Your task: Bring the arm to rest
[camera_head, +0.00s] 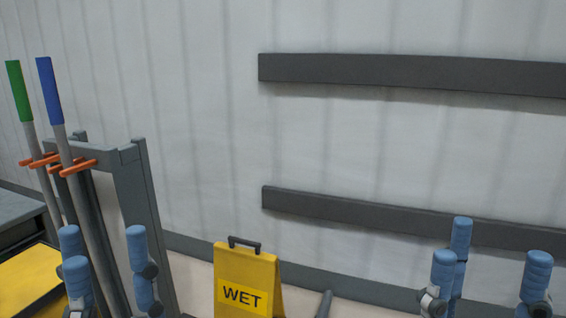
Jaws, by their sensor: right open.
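My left gripper (106,262) is at the lower left with its blue fingers pointing up and spread apart. It is open, with nothing seen between the fingers. In the picture it overlaps the foot of a grey rack, and I cannot tell the distance. My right gripper (492,264) is at the lower right, also upright, open and empty, in front of the wall. Both palms and most of both arms are below the picture's edge.
A grey rack (133,185) with orange hooks holds a green-handled pole (19,92) and a blue-handled pole (49,91). A yellow WET sign (245,275) stands between my grippers. Dark rails (400,72) run along the pale wall. A yellow surface (28,280) is at far left.

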